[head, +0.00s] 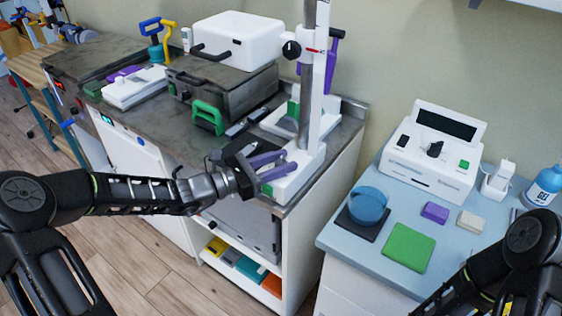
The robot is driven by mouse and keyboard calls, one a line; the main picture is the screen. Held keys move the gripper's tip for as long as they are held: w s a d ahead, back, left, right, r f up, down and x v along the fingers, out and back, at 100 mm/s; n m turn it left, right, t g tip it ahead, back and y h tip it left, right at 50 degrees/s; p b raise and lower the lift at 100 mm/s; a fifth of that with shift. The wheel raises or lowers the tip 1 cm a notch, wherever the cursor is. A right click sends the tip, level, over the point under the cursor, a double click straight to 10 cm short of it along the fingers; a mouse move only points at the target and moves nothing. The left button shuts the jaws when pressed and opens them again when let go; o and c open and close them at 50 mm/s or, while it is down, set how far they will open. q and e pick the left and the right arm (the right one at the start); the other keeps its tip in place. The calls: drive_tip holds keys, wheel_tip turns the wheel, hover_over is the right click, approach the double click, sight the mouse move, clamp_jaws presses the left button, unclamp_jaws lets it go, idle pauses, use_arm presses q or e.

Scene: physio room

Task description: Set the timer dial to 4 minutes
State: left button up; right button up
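A white console (430,165) with a dark, blank display (446,124) stands on the blue-topped cabinet at the right. A black knob (435,148) sits on its front, with a green button (464,163) beside it; the knob's scale is too small to read. My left gripper (289,161) is over the front corner of the grey counter, by the white base of the post. Its two purple fingers are apart, with nothing seen between them. It is well left of the console. My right arm shows at the lower right; its gripper is out of view.
On the cabinet are a blue round dish (368,204), a green pad (409,247), a purple block (435,212) and a blue bottle (544,186).

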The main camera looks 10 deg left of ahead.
use_arm(q)
clamp_jaws()
drive_tip(key=shift+r+m+g+h+p, duration=0.3)
drive_tip(key=shift+m+g+h+p, duration=0.1)
drive_tip(key=shift+g+p, duration=0.15)
drive_tip(key=shift+w+m+g+h+p, duration=0.1)
drive_tip(key=shift+m+g+h+p, duration=0.2)
drive_tip(key=shift+p, duration=0.15)
drive_tip(key=shift+m+g+h, duration=0.4)
drive_tip(key=shift+m+g, duration=0.1)
drive_tip(key=shift+g, duration=0.15)
drive_tip(key=m+g, duration=0.1)
drive_tip(key=m+g+h, duration=0.1)
drive_tip(key=shift+f+g, duration=0.25)
drive_tip(key=shift+g, duration=0.05)
drive_tip(key=shift+m+g+h, duration=0.4)
drive_tip(key=shift+g, duration=0.3)
drive_tip(key=shift+o, duration=1.7)
unclamp_jaws()
